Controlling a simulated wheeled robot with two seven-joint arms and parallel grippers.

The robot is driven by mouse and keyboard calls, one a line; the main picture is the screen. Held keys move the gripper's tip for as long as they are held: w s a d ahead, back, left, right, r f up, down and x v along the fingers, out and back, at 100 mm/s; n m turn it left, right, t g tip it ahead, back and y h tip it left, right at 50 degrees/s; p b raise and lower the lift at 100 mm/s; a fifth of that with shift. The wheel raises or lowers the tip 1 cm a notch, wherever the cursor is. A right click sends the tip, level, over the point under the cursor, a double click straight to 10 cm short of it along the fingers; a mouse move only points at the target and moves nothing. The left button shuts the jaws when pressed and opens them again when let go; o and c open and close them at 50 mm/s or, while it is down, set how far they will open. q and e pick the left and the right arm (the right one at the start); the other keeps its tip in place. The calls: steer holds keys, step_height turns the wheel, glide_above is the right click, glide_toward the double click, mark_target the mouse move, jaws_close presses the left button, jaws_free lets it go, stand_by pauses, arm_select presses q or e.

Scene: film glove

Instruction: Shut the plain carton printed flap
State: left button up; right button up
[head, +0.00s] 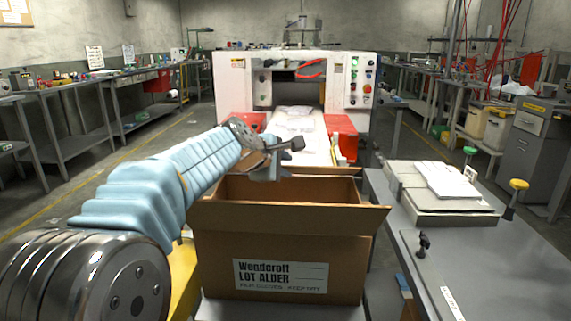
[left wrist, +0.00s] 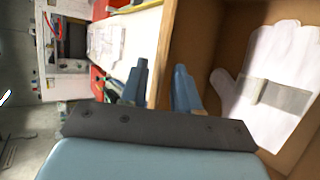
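The brown carton (head: 330,262) stands open in front of me, with a white printed label on its near wall. Its near flap (head: 300,217) is folded outward along the near edge. My left gripper (head: 272,160) is over the carton's far left part. In the left wrist view its two blue fingers (left wrist: 160,88) are apart, and a carton edge (left wrist: 163,52) shows between them; I cannot tell whether they touch it. A white glove (left wrist: 292,52) with a grey band lies inside the carton. Printing on the flaps cannot be made out. My right gripper is not in view.
A white machine (head: 235,85) with a chute stands behind the carton. A grey table (head: 480,255) on the right holds a flat stack (head: 430,195), a yellow-topped knob (head: 518,185) and a small black knob (head: 424,240). Benches line both walls.

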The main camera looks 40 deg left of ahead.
arm_select(q)
steer(key=shift+w+f, duration=0.35)
steer(key=shift+w, duration=0.3)
steer(key=shift+c, duration=0.5)
jaws_close()
stand_by(0.5)
